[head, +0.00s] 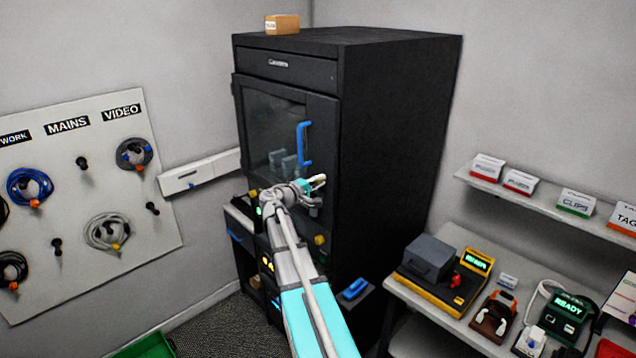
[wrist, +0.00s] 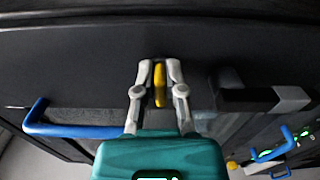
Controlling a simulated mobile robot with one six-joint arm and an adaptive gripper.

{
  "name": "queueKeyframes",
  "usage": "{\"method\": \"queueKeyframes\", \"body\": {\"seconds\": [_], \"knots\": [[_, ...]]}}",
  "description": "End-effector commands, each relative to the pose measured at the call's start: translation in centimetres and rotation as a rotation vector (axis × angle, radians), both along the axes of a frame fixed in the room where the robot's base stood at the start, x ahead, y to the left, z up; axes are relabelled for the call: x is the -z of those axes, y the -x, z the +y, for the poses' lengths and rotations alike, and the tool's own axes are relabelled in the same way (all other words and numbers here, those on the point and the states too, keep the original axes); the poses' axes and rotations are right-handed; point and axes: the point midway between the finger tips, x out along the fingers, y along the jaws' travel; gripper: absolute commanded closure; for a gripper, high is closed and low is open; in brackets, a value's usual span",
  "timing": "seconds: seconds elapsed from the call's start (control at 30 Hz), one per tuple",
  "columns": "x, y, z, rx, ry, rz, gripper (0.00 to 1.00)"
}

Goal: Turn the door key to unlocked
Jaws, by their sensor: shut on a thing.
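The black cabinet (head: 390,140) has a glazed door (head: 270,120) with a blue upright handle (head: 304,145); the door looks shut. My gripper (head: 318,180) is at the door's front, just below the handle. In the wrist view, my gripper (wrist: 160,72) is shut on the yellow key (wrist: 160,88), one finger on each side. The key's flat bow stands upright in that view, in front of the dark door face. The blue handle (wrist: 75,128) lies to its left there. The lock behind the key and any lock marking are hidden.
A pegboard (head: 100,265) with coiled cables hangs on the left wall. A yellow knob (head: 319,240) sits lower on the cabinet front. A bench (head: 450,245) with devices stands at the right, below a shelf (head: 540,205) of small boxes. A small box (head: 283,25) is on the cabinet top.

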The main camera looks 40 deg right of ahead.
Motion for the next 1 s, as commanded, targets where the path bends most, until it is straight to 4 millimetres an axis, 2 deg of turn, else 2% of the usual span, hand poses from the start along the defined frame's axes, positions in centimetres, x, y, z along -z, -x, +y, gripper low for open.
{"method": "queueKeyframes", "body": {"seconds": [0.23, 0.67, 0.7, 0.83, 0.87, 1.0], "knots": [[0.14, 0.1, -0.01, 0.001, -0.009, -0.073, 1.0], [0.15, 0.12, -0.02, 0.002, -0.009, -0.083, 1.0], [0.15, 0.12, -0.03, 0.002, -0.009, -0.082, 0.79], [0.13, 0.1, -0.03, 0.001, -0.008, -0.081, 0.55], [0.13, 0.1, -0.04, 0.001, -0.008, -0.081, 0.51], [0.11, 0.06, -0.04, 0.001, -0.008, -0.081, 0.51]]}}
